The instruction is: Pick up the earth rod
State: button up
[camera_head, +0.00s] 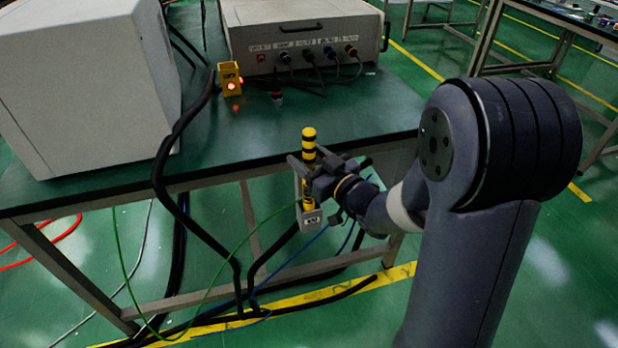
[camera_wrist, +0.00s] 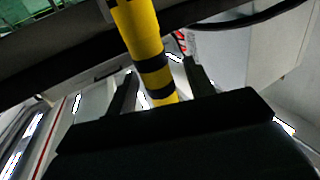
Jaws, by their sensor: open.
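The earth rod (camera_head: 309,147) is a yellow and black banded rod. It stands upright in a small grey holder (camera_head: 312,217) at the front edge of the green-topped table. My gripper (camera_head: 300,168) is at the rod's upper part, with its fingers reaching to either side of it. In the wrist view the rod (camera_wrist: 143,40) runs between the two open fingers (camera_wrist: 160,88). I cannot tell whether either finger touches it. The rod's middle is partly hidden by my gripper in the head view.
On the table (camera_head: 215,135) are a large grey box (camera_head: 85,85), a cabled instrument case (camera_head: 300,35) and a yellow box with a red light (camera_head: 230,79). Black, green and blue cables hang near the holder. Another table (camera_head: 560,20) stands at the back right.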

jog(key=shift+c, duration=0.3)
grip_shut()
dwell(0.3)
